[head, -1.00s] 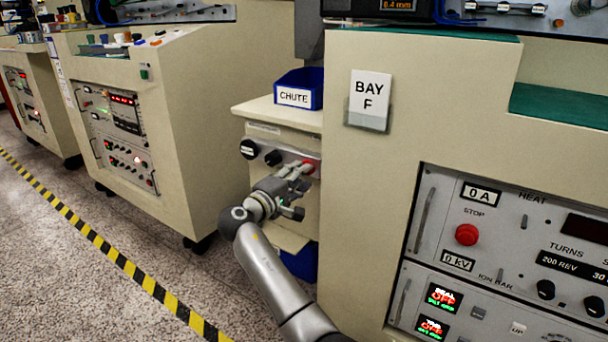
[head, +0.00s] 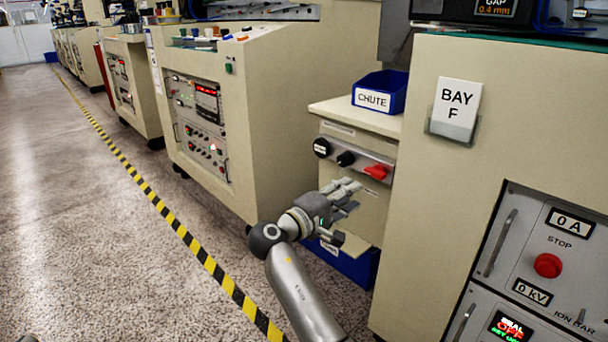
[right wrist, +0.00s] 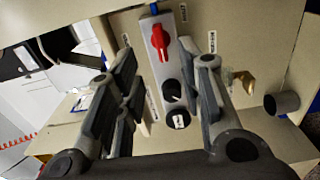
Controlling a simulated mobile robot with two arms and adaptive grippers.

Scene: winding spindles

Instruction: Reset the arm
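My right gripper (head: 348,210) is open and empty in front of the small cream cabinet (head: 350,118), just below its knob panel. A red knob (head: 376,171) sits at the right end of that panel, apart from my fingers. The right wrist view shows the red knob (right wrist: 159,38) ahead between the two spread fingers (right wrist: 167,62), with nothing held. My right arm (head: 298,295) reaches up from the bottom edge.
A blue bin labelled CHUTE (head: 381,93) stands on the cabinet, and another blue bin (head: 345,262) sits low behind my gripper. The BAY F cabinet (head: 440,210) is close on the right. Open speckled floor (head: 110,230) lies left, with a striped line (head: 197,250).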

